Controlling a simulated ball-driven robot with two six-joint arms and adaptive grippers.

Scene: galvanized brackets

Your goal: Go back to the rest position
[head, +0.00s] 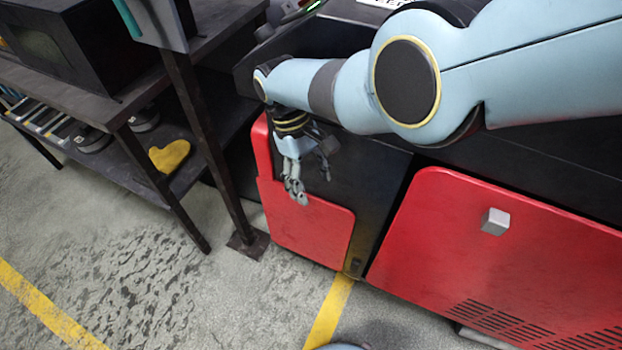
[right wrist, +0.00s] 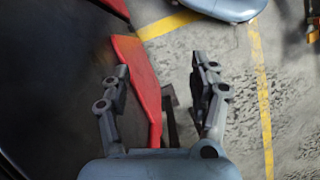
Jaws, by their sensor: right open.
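My right gripper (head: 312,192) hangs from the light blue arm that comes in from the right in the head view. It points down in front of the red and black machine front (head: 310,228). In the right wrist view the two fingers of the right gripper (right wrist: 160,82) are spread apart with nothing between them. A red panel edge (right wrist: 137,70) shows beyond and between the fingers. I cannot tell whether the fingers touch the machine. My left gripper is not in view.
A dark workbench (head: 100,92) with a lower shelf stands at the left. A yellow glove-like item (head: 170,156) lies on that shelf. A second red panel (head: 500,250) with a grey block handle (head: 495,221) is at the right. The floor (head: 130,260) at lower left is clear.

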